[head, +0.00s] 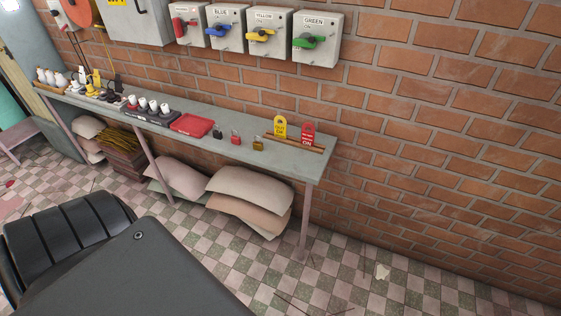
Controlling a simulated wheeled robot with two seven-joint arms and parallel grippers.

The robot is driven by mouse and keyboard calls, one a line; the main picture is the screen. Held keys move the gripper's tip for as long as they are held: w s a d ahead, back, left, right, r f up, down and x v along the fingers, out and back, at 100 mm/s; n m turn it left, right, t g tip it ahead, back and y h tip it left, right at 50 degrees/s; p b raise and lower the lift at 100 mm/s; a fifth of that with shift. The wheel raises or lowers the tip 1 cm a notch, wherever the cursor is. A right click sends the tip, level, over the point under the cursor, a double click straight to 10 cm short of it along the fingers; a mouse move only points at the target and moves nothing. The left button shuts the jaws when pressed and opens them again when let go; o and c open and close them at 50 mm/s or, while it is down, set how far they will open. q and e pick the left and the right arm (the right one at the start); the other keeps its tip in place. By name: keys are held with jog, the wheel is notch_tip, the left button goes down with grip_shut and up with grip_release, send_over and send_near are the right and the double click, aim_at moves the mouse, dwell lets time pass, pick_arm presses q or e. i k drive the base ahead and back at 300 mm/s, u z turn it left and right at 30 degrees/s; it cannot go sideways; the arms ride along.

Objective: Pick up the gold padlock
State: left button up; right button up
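The gold padlock (258,144) stands on the long grey bench (318,160) against the brick wall, toward the bench's right end. A red padlock (236,139) and a small black padlock (217,133) are to its left. No gripper of mine shows in the head view, so nothing is seen touching the gold padlock.
Yellow (280,126) and red (308,134) tags stand right of the padlocks by a wooden strip. A red tray (192,125) lies to their left. Sacks (250,185) lie under the bench. Switch boxes (318,38) hang above. The checkered floor (350,280) at right is mostly clear.

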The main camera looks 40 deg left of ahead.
aim_at(257, 146)
jog(key=z, duration=0.15)
jog(key=k, duration=0.5)
jog(key=z, duration=0.55)
jog(key=i, duration=1.5)
jog(key=u, duration=0.8)
jog(key=i, duration=1)
jog(key=u, duration=1.05)
